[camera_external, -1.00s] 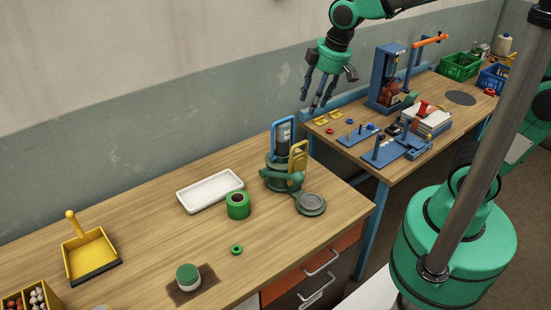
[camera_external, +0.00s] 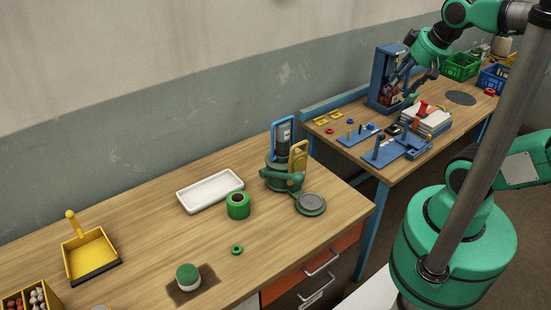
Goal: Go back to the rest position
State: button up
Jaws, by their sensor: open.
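My gripper (camera_external: 408,82) is in the upper right of the external view, on my green arm. Its dark fingers are apart and nothing shows between them. In the picture it overlaps the blue press-like stand (camera_external: 381,76) on the far table. I cannot tell how far above or in front of that stand it is. The stand is partly hidden behind the gripper.
The far table (camera_external: 345,158) holds blue peg fixtures (camera_external: 392,152), a stack of white sheets (camera_external: 430,122), a green crate (camera_external: 460,66) and a blue crate (camera_external: 493,77). The near bench (camera_external: 130,215) bears a white tray (camera_external: 210,191), a green roll (camera_external: 238,206) and a yellow dustpan (camera_external: 90,254).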

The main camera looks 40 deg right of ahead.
dwell(0.3)
notch_tip(320, 180, down, 6)
jog(key=b, duration=0.5)
jog(key=shift+r+b, duration=0.2)
jog(key=shift+b, duration=0.1)
